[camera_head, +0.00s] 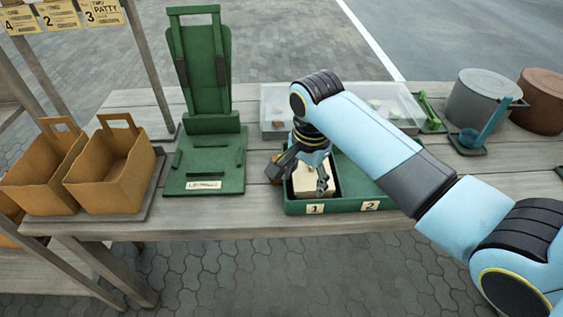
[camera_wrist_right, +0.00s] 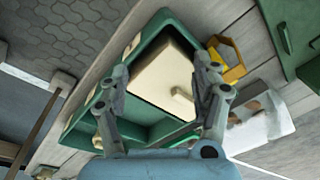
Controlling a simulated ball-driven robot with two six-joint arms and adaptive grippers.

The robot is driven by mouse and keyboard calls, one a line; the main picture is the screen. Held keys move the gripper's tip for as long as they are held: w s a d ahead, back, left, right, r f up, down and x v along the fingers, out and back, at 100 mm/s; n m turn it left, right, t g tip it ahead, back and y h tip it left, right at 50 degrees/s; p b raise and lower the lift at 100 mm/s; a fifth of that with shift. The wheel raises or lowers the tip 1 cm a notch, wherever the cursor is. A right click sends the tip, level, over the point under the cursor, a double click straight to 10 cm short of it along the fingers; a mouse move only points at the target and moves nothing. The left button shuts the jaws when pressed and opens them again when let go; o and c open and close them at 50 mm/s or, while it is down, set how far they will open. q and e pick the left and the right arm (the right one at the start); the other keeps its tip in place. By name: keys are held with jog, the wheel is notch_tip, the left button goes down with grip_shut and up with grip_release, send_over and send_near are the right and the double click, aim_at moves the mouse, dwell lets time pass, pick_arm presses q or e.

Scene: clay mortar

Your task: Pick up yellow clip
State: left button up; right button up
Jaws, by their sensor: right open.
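The yellow clip (camera_wrist_right: 237,72) shows in the right wrist view as a yellow, looped piece on the grey planks, just outside the green tray and to the right of my gripper's right finger. My right gripper (camera_head: 305,178) is open above the tray's compartment marked 1. In the right wrist view its two fingers (camera_wrist_right: 162,76) are spread on either side of a cream block (camera_wrist_right: 160,68), which lies in that compartment. I cannot tell whether they touch it. My left gripper is not in view.
The green tray (camera_head: 337,207) has labels 1 and 2. A clear bin (camera_head: 281,104) stands behind it. A green stand (camera_head: 205,160) and tan baskets (camera_head: 112,180) are to the left. A grey pot (camera_head: 478,98) and a brown pot (camera_head: 540,100) are at the right.

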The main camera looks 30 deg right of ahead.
jog(key=w+r+m+g+p, duration=0.1)
jog(key=w+r+m, duration=0.7)
jog(key=w+m, duration=0.1)
jog(key=shift+y, duration=0.3)
notch_tip(320, 180, down, 11)
jog(key=shift+w+r, duration=0.1)
jog(key=shift+w, duration=0.05)
jog(key=c, duration=1)
jog(key=shift+r, duration=0.15)
